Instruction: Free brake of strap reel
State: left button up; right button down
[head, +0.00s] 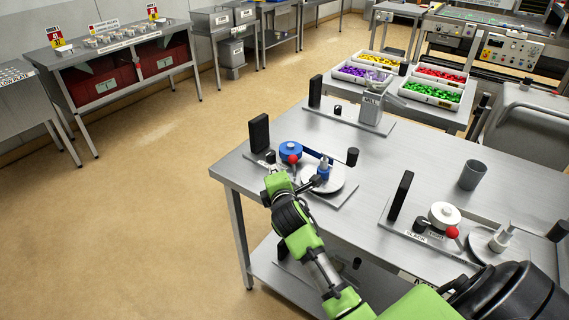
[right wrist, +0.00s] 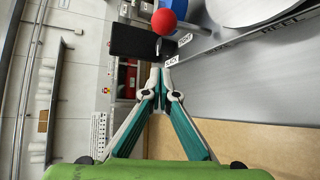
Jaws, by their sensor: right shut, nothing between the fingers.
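On the near bench, one station has a blue drum (head: 290,147), a lever with a red knob (head: 292,159) and a grey disc (head: 335,181) with a blue fitting. In the right wrist view the red knob (right wrist: 164,21) is just beyond my fingertips, with small SLACK (right wrist: 172,61) and TIGHT labels beside it and a plate marked REEL. The lever's exact setting cannot be told. My right gripper (head: 269,163) is shut and empty at the left edge of this station; its fingertips (right wrist: 161,70) meet, apart from the knob. My left gripper is not in view.
A second station with a white drum (head: 444,214) and red knob is at right. Bins of coloured pieces (head: 432,92) are behind. Floor at left is clear.

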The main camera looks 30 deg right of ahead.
aim_at(294, 166)
jog(key=w, duration=0.1)
jog(key=w+d, duration=0.1)
jog(key=w+d+p, duration=0.1)
jog(key=shift+f, duration=0.25)
jog(key=shift+s+d+r+p, duration=0.2)
jog(key=shift+s+d+p, duration=0.2)
jog(key=shift+s+d, duration=0.2)
jog(key=shift+s+d+r+p, duration=0.2)
jog(key=shift+s+d+p, duration=0.2)
jog(key=shift+s+d, duration=0.2)
jog(key=shift+w+f, duration=0.1)
jog(key=shift+s+d+f+m+t+b, duration=0.1)
jog(key=shift+s+d+m+t+b, duration=0.25)
jog(key=shift+s+t+b, duration=0.55)
jog(key=shift+w+d+r+b, duration=0.1)
jog(key=shift+r+b, duration=0.15)
jog(key=shift+b, duration=0.2)
